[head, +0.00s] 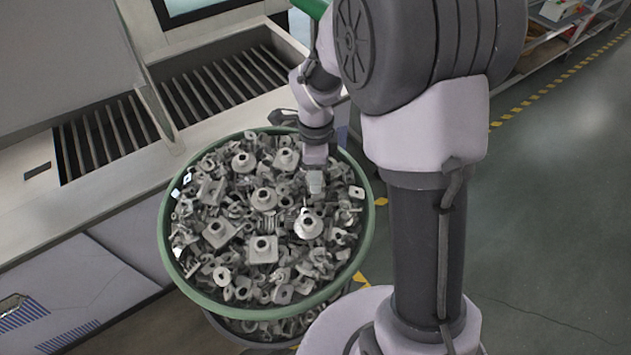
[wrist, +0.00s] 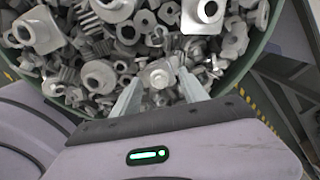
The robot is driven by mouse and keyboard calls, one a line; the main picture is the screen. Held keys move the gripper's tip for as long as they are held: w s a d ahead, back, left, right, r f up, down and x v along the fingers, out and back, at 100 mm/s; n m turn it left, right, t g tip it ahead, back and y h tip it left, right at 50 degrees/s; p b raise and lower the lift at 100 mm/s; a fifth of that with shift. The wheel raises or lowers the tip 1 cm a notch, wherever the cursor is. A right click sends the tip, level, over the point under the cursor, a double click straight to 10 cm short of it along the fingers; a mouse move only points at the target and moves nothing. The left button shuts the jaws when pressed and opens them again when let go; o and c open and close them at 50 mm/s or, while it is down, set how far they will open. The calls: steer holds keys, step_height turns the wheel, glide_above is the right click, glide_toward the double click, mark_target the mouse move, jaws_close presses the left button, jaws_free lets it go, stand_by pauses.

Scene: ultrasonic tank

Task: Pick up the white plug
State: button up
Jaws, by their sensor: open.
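My gripper (head: 315,184) is open and points down at the right part of a green-rimmed round bin (head: 166,245) full of grey metal parts. In the wrist view my gripper (wrist: 159,82) has its two fingers spread at the bin's near edge. A pale part with a round end (wrist: 159,75) lies between the fingertips. I cannot tell whether it is the white plug or whether the fingers touch it. No part stands out clearly as a white plug. The fingers and arm hide some of the pile.
A grey machine with slatted openings (head: 218,84) stands behind and left of the bin. A shelf (head: 545,45) is at the back right. Yellow-black tape (head: 560,80) marks the floor, which is clear on the right. Larger flanged parts (head: 263,248) lie on the pile.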

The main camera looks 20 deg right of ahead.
steer(key=shift+r, duration=0.1)
steer(key=shift+c, duration=0.4)
jaws_close()
